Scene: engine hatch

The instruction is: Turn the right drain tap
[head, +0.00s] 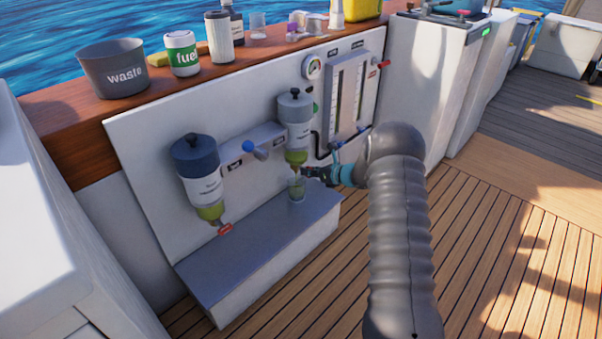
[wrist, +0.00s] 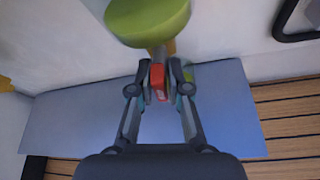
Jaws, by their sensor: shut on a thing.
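The right filter (head: 295,120) hangs on the white panel, with a dark cap and a green-yellow bowl (head: 296,157) at its bottom. In the wrist view the green bowl (wrist: 148,20) is at the top. The red handle of the right drain tap (wrist: 157,82) sits just below it, between my fingers. My gripper (wrist: 159,88) is shut on the red handle. In the head view my gripper (head: 306,174) reaches in from the right under the bowl, and the handle is hidden there. A clear cup (head: 296,189) with some greenish content stands on the step below.
The left filter (head: 200,170) has its own red tap (head: 225,229). A blue-knobbed valve (head: 249,147) sits between the filters. A grey step (head: 255,240) juts out below.

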